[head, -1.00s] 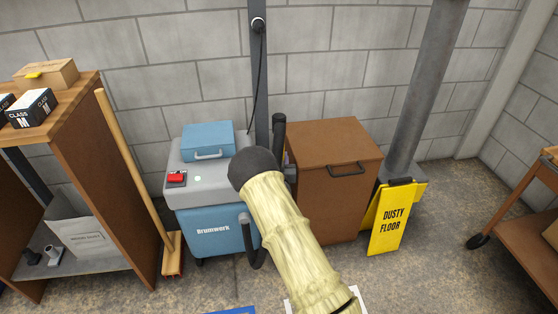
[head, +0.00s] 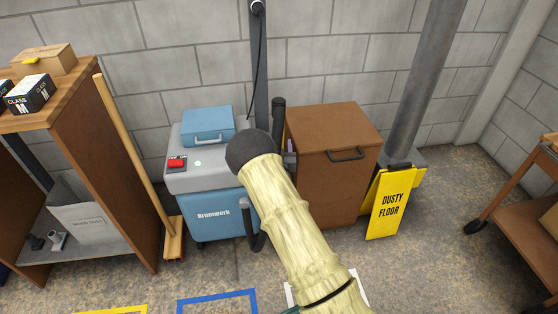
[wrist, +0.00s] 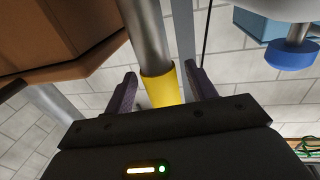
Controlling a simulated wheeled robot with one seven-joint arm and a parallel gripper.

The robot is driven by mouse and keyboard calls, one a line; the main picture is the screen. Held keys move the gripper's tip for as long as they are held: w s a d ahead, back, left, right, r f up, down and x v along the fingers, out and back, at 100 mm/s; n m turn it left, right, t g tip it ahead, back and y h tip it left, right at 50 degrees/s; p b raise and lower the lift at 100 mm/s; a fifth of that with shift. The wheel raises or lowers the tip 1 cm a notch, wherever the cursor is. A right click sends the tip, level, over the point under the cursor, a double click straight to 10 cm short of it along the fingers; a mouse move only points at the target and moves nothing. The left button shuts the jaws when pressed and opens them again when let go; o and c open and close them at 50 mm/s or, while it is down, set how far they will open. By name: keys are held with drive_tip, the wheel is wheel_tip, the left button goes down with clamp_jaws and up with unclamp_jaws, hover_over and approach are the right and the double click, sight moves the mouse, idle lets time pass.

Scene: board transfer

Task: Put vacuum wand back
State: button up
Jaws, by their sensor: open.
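The vacuum wand shows in the wrist view as a grey metal tube (wrist: 147,38) with a yellow band (wrist: 160,88). It stands between the two dark purple fingers of my gripper (wrist: 160,76), which is open; a gap shows beside the band, so it is not clamped. In the head view my pale-sleeved arm hides most of the wand and gripper. A black upright grip (head: 278,118), seemingly the wand's top, rises between the blue-grey Brumwerk vacuum (head: 213,222) and the brown cabinet (head: 335,185). A sliver of purple finger (head: 291,147) shows beside it.
A blue case (head: 207,127) sits on the vacuum. A broom (head: 135,155) leans on the wooden shelf (head: 95,185) at left. A yellow "dusty floor" sign (head: 390,205) stands right of the cabinet, by a grey column (head: 422,85). A brown cart (head: 535,200) is far right. Foreground floor is mostly clear.

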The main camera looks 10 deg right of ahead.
drive_tip(key=s+a+p, duration=0.1)
drive_tip(key=s, duration=0.9)
drive_tip(key=shift+a+p, duration=0.35)
drive_tip(key=shift+a, duration=0.05)
drive_tip(key=s+r+g+y, duration=0.1)
drive_tip(key=s+r+g, duration=0.3)
drive_tip(key=s, duration=0.5)
drive_tip(key=s+d+r+n+g+y, duration=0.1)
drive_tip(key=s+r+g, duration=0.3)
drive_tip(key=s, duration=0.6)
drive_tip(key=s+d+r+n+g+y, duration=0.1)
drive_tip(key=s+r+g, duration=0.3)
drive_tip(key=s+g, duration=0.3)
drive_tip(key=s, duration=0.3)
drive_tip(key=shift+r, duration=0.15)
